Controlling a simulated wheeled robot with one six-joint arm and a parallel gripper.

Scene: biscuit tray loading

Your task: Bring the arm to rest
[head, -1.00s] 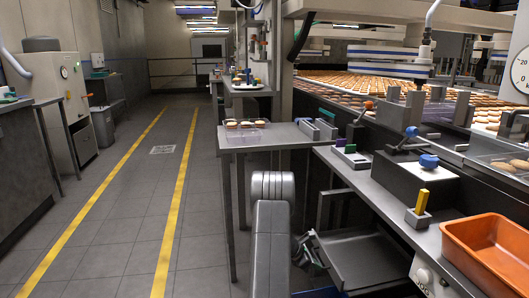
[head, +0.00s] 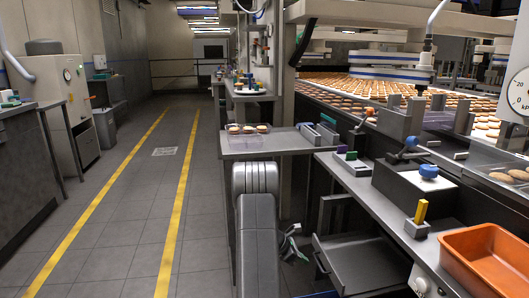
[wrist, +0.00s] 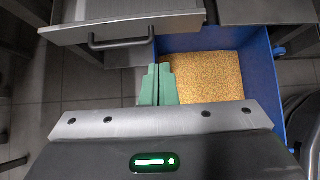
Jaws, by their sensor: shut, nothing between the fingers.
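My gripper (wrist: 158,85) shows in the wrist view as two green fingers pressed together with nothing between them. It points down over the near left part of a blue bin (wrist: 267,105) holding yellow-brown crumbs. In the head view my gripper (head: 290,241) shows only in part, low beside my grey arm link, in the gap between the small table and the worktop. My arm is bent and its link stands in front of the small table's leg.
A metal drawer front with a dark handle (wrist: 122,42) is close to the fingers. The small table (head: 270,146) carries a clear tray of biscuits (head: 247,137). An orange tray (head: 485,262) sits on the worktop at right. The yellow-lined aisle (head: 150,215) at left is clear.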

